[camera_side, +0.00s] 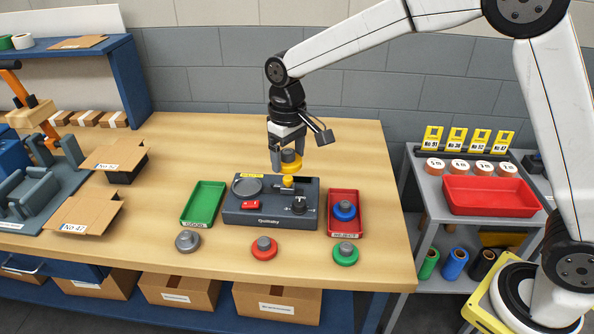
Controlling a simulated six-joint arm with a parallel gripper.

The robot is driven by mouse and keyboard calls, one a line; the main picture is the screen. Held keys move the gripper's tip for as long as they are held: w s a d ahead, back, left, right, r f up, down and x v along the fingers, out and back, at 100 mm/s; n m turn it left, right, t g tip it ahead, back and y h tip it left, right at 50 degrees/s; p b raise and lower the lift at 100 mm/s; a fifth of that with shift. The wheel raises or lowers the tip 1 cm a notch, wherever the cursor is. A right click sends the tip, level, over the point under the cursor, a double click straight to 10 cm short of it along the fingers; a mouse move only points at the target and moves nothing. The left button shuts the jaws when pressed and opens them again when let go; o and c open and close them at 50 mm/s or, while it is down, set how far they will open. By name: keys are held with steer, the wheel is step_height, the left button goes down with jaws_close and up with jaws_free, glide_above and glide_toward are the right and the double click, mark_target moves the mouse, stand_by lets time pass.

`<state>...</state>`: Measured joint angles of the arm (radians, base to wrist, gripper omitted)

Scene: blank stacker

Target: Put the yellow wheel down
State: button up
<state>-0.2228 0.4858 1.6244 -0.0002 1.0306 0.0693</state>
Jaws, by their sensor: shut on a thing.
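My gripper (284,152) points down above the dark grey device (268,218). It is shut on the yellow wheel (291,165), which hangs over the back right part of the device. A yellow peg or knob (288,181) shows just under the wheel; I cannot tell whether they touch. The device has a round grey plate (247,186), a red button (250,204) and a dark knob (299,204). Part of the wheel's top is hidden by the fingers.
A green tray (189,222) lies left of the device. A red tray (331,214) on the right holds a blue wheel (344,210). A grey wheel (187,241), a red wheel (264,247) and a green wheel (346,253) lie along the front. Open cartons (88,213) stand at left.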

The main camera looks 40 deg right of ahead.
glide_toward(248, 188)
steer(key=s+r, duration=0.3)
steer(key=s, duration=0.2)
steer(key=w+f, duration=0.1)
steer(key=f, duration=0.1)
steer(key=w+f, duration=0.2)
steer(key=shift+w+d+f, duration=0.1)
steer(key=shift+w+f, duration=0.05)
steer(key=shift+w, duration=0.1)
steer(key=shift+w+f, duration=0.65)
steer(key=shift+f, duration=0.1)
steer(key=shift+w+f, duration=0.15)
steer(key=shift+f, duration=1.6)
steer(key=shift+f, duration=0.7)
